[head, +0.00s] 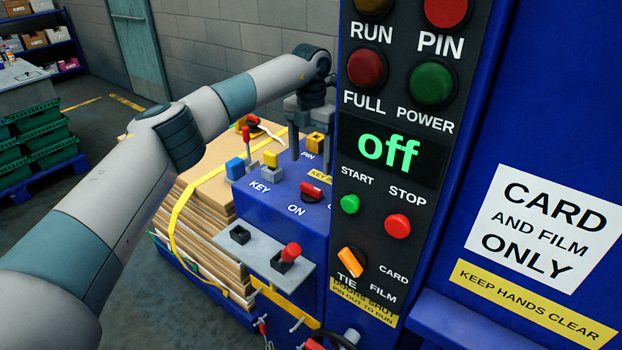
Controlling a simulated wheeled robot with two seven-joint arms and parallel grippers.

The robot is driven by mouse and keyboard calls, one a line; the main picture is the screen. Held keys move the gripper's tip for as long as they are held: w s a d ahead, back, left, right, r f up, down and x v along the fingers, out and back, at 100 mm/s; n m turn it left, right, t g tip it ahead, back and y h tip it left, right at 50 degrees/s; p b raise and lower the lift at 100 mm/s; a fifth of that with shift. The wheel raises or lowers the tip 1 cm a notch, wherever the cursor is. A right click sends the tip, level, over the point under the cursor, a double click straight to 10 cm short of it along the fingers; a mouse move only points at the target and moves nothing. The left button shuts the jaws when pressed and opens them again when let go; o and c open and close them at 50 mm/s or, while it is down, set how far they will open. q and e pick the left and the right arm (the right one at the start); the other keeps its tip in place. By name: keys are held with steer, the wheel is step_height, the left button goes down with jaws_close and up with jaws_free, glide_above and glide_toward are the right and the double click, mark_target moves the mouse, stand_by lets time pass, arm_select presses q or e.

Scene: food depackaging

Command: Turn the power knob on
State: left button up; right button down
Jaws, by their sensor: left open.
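The red power knob (312,190) sits on top of the blue control box, beside the label ON; the label to its right is partly hidden by the black panel. My left gripper (306,150) points down above the back of the box. It is open, behind and above the red knob and apart from it. The display (388,151) on the black panel reads "off" in green. My right gripper is not in view.
The tall black panel (415,200) with lamps and buttons stands just right of the gripper. A grey bracket (262,262) juts forward below.

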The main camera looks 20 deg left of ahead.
mark_target(311, 186)
arm_select(q)
step_height(311, 186, down, 7)
steer(key=p, duration=0.2)
steer(key=shift+f+p, duration=0.15)
steer(key=shift+p, duration=0.25)
steer(key=shift+f, duration=0.45)
steer(key=c, duration=0.9)
steer(key=shift+c, duration=0.7)
